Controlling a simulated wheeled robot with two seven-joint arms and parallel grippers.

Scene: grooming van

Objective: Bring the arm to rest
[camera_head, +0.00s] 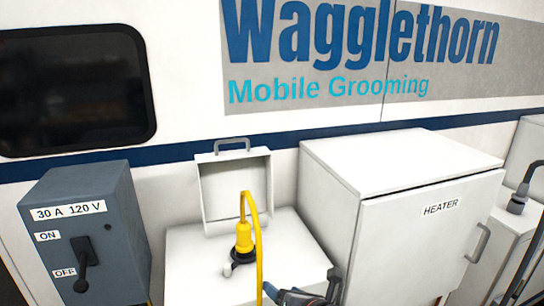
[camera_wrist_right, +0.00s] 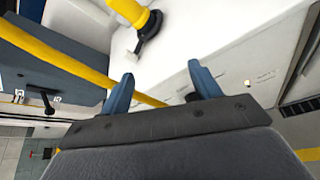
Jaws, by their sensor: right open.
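My right gripper (camera_head: 302,284) is at the bottom edge of the head view, in front of the white box. Its two blue fingers show apart in the right wrist view (camera_wrist_right: 163,88), with nothing held between them. A yellow plug (camera_head: 243,238) stands upright in a dark fitting on the white box top; its lower part shows in the right wrist view (camera_wrist_right: 132,12). Its yellow cable (camera_head: 259,248) loops down just left of the gripper. In the wrist view the cable (camera_wrist_right: 70,58) crosses by the fingertips; I cannot tell whether they touch. My left gripper is out of view.
The white box's lid (camera_head: 233,183) stands open. A grey switch box (camera_head: 95,190) at left has its lever (camera_head: 82,265) pointing down beside OFF. A white heater cabinet (camera_head: 425,245) stands close at right. A dark hose fitting (camera_head: 517,202) is at far right.

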